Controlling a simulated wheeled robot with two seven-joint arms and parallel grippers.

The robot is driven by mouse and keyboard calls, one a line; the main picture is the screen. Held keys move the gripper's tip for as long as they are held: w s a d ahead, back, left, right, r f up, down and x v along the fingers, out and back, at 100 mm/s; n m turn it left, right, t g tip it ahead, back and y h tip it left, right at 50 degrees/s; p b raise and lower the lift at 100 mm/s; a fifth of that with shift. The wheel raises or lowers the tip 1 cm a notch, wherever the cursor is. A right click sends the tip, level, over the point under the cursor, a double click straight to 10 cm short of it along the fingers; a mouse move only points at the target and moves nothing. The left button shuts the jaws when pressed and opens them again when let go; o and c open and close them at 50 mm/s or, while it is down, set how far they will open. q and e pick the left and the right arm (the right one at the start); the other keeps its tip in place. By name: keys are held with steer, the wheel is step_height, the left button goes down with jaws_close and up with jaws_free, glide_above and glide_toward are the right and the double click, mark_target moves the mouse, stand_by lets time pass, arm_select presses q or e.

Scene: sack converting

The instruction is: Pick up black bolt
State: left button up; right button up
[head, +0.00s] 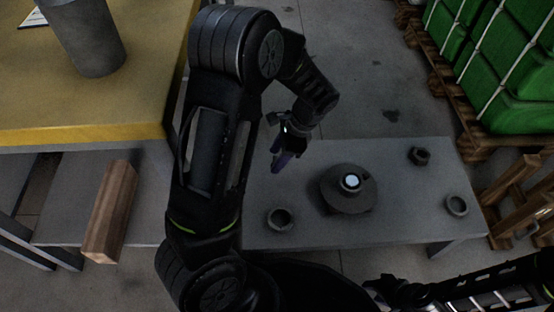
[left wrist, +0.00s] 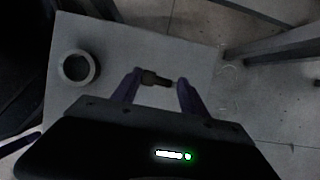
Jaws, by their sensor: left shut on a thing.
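My left gripper (left wrist: 158,88) is shut on the black bolt (left wrist: 155,79). In the left wrist view the bolt is a small dark piece lying crosswise between the two purple fingertips, over the grey table. In the head view the left gripper (head: 282,158) points down at the left part of the low grey table; the bolt cannot be made out there. Dark parts of my right arm show at the lower right of the head view, but its fingers cannot be made out.
On the grey table (head: 400,225) stand a round flanged part (head: 348,198), a dark nut (head: 419,156) and two grey rings (head: 280,219) (head: 456,205). A yellow-edged table (head: 100,134) and wooden block (head: 110,212) are left. Green containers (head: 525,75) on pallets stand right.

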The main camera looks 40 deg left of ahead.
arm_select(q)
step_height(320, 180, up, 4)
steer(key=shift+r+p, duration=0.2)
steer(key=shift+p, duration=0.45)
steer(key=w+d+r, duration=0.2)
steer(key=d+r, duration=0.4)
steer(key=w+d+r, duration=0.3)
steer(key=d+r, duration=0.2)
steer(key=r, duration=0.2)
steer(key=shift+w+d, duration=0.3)
steer(key=shift+d, duration=0.05)
